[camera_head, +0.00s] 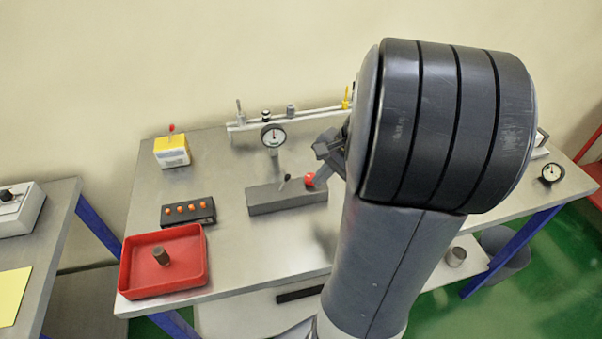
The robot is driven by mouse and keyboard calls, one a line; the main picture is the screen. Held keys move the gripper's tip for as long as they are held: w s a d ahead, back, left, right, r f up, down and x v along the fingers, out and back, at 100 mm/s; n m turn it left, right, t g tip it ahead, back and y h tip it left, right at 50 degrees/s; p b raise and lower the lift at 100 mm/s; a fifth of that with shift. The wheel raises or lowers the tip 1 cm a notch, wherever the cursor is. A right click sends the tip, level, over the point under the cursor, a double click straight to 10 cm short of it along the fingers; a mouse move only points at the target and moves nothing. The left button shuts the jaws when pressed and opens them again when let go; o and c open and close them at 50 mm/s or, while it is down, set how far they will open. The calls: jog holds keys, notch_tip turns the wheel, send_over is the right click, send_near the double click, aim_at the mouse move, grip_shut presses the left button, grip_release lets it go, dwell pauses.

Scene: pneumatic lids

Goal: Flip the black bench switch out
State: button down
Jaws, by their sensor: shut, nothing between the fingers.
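A long grey block (270,201) lies on the steel bench. A small black lever (285,181) stands on its top near the middle, leaning to the right, and looks like the black bench switch. My gripper (323,150) is shut and empty, just above and to the right of the red knob and to the right of the black lever. It seems apart from the lever. My own arm hides part of the gripper and the bench behind it.
A gauge (273,136) and a pipe rail (305,114) stand behind the block. A yellow box (172,151) with a red switch is at back left. A black strip with orange buttons (188,211) and a red tray (130,273) are at left.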

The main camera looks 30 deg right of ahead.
aim_at(284, 183)
jog(key=shift+x, duration=1.2)
jog(key=shift+w+a+r+p, duration=0.45)
jog(key=shift+w+a, duration=0.35)
jog(key=shift+w, duration=0.05)
jog(key=shift+w+a+r, duration=0.1)
jog(key=shift+w+a, duration=0.35)
jog(key=shift+w, duration=0.15)
jog(key=shift+r+p, duration=0.1)
jog(key=shift+p, duration=0.2)
jog(key=shift+a+h+p, duration=0.25)
jog(key=shift+h+p, duration=0.05)
